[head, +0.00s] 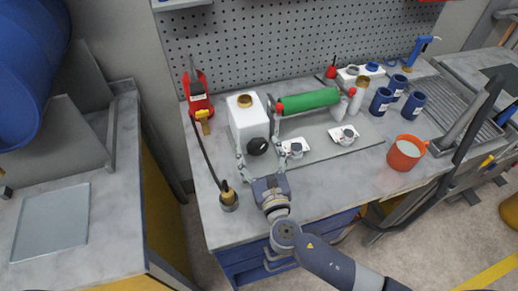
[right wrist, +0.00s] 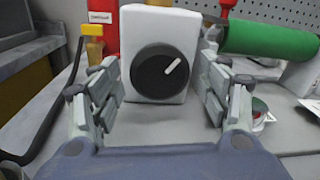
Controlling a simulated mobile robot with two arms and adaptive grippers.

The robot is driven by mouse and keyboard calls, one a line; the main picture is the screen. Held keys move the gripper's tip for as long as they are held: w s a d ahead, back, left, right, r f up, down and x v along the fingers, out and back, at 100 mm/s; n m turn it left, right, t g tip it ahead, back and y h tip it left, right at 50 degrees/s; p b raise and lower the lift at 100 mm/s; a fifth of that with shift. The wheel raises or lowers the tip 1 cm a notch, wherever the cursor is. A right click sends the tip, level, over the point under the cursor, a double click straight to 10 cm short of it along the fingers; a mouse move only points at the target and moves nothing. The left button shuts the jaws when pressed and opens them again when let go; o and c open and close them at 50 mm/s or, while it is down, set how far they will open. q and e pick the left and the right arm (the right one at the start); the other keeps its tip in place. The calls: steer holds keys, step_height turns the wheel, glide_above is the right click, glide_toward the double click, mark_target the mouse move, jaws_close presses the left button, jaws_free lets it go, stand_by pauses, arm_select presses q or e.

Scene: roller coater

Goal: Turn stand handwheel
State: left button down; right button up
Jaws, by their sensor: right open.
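A round black knob (head: 257,146) with a white pointer line is on the front of a white box (head: 246,118) that is part of the roller coater; it is the only wheel-like part I make out. In the right wrist view the knob (right wrist: 160,72) is centred, its pointer tilted to the upper right. My right gripper (head: 259,157) is open in front of the box, with one finger on each side of the knob and a visible gap to it. The green roller (head: 309,100) lies right of the box. My left gripper is not in view.
A red holder (head: 197,94) stands left of the box, and a brass-topped cup (head: 228,199) with a black cable stands at the bench's front left. Blue jars (head: 381,101) and an orange mug (head: 405,153) are to the right.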

steer(key=shift+w, duration=0.15)
steer(key=shift+c, duration=0.2)
steer(key=c, duration=1)
